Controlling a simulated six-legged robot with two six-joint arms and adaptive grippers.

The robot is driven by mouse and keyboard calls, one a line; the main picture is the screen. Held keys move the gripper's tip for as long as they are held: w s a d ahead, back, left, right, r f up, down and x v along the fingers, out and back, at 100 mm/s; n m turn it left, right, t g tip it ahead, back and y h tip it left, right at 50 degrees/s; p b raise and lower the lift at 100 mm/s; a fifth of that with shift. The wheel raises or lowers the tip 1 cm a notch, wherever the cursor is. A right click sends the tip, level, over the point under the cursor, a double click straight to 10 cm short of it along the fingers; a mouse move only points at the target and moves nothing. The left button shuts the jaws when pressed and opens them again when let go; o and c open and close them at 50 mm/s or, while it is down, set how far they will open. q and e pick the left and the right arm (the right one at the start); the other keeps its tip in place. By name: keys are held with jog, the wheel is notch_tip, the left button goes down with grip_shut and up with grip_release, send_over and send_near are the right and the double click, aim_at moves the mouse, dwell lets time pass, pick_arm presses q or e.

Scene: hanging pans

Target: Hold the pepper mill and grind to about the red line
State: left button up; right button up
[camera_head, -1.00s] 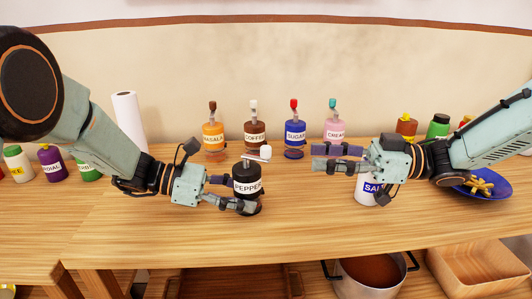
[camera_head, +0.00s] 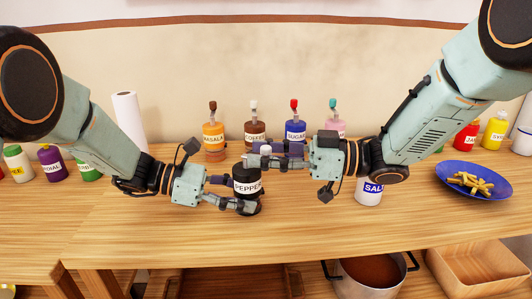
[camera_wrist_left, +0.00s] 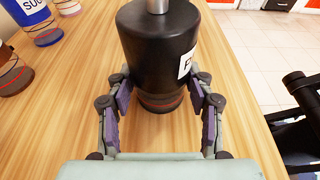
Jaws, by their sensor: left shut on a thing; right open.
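The black pepper mill (camera_head: 247,182) with its white PEPPER label stands upright on the wooden table. My left gripper (camera_head: 246,196) is shut on its lower body. In the left wrist view my left gripper's fingers (camera_wrist_left: 160,98) flank the dark mill (camera_wrist_left: 160,45), and red bands show near its base. My right gripper (camera_head: 268,156) is open at the top of the mill, its fingers pointing left around the crank area. The mill's crank is mostly hidden by these fingers, and I cannot tell whether they touch it.
Masala (camera_head: 213,138), coffee (camera_head: 254,130) and sugar (camera_head: 295,130) dispensers stand behind the mill. A salt container (camera_head: 369,190) stands below my right wrist. The table in front of the mill is clear.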

jog(key=shift+c, duration=0.2)
grip_shut()
dwell(0.3)
jog(key=shift+s+a+m+t+h, duration=0.2)
jog(key=shift+m+t, duration=0.3)
jog(key=shift+t, duration=0.25)
jog(key=shift+s+a+m+t+h, duration=0.1)
jog(key=shift+s+m+t+h, duration=0.1)
jog(key=shift+m+t, duration=0.45)
jog(key=shift+m+t+h, duration=0.3)
jog(key=shift+m+t, duration=0.05)
jog(key=shift+t, duration=0.45)
